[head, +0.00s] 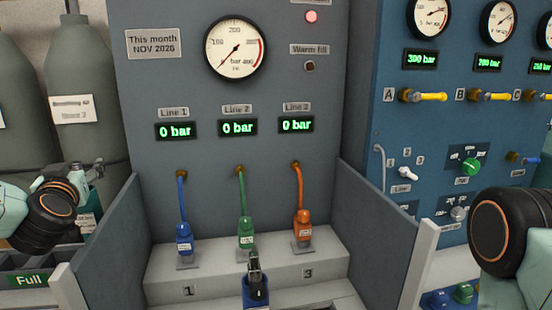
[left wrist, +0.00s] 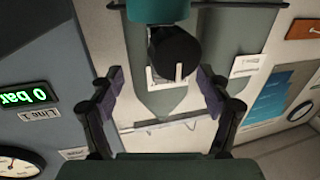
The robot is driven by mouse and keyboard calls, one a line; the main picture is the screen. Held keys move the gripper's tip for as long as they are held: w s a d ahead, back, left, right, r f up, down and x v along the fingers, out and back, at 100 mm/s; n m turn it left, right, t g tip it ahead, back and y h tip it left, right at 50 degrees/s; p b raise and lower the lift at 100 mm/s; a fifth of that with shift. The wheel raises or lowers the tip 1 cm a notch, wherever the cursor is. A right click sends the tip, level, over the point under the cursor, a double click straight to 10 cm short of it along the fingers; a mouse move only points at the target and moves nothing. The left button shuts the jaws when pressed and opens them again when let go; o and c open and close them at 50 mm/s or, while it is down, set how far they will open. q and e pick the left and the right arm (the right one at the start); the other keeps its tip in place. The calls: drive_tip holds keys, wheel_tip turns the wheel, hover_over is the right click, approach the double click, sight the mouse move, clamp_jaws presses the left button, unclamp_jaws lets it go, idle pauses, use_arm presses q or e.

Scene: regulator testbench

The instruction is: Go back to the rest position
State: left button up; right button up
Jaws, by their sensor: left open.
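My left gripper (head: 84,174) is at the left of the head view, beside the bench panel and in front of the grey-green gas cylinders (head: 85,90). In the left wrist view its two fingers (left wrist: 160,92) stand wide apart. No held object shows between them; a cylinder shows behind, with a dark round part in front of it. At the right edge of the head view, part of my right arm (head: 505,235) shows, but its gripper is out of frame.
The grey test panel (head: 150,90) has a gauge (head: 235,48) and three displays reading 0 bar. Blue (head: 184,240), green (head: 246,232) and orange (head: 303,225) connectors stand on its step. Side walls (head: 95,245) flank it. A blue valve panel (head: 420,140) stands right.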

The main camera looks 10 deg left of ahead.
sight(85, 208)
use_arm(q)
wheel_tip(85, 208, down, 9)
wheel_tip(85, 208, up, 6)
drive_tip(key=p, duration=0.4)
drive_tip(key=shift+r, duration=0.1)
wheel_tip(85, 208, up, 2)
drive_tip(key=p, duration=0.3)
drive_tip(key=shift+w+r, duration=0.15)
drive_tip(key=shift+r, duration=0.35)
drive_tip(key=shift+f, duration=0.1)
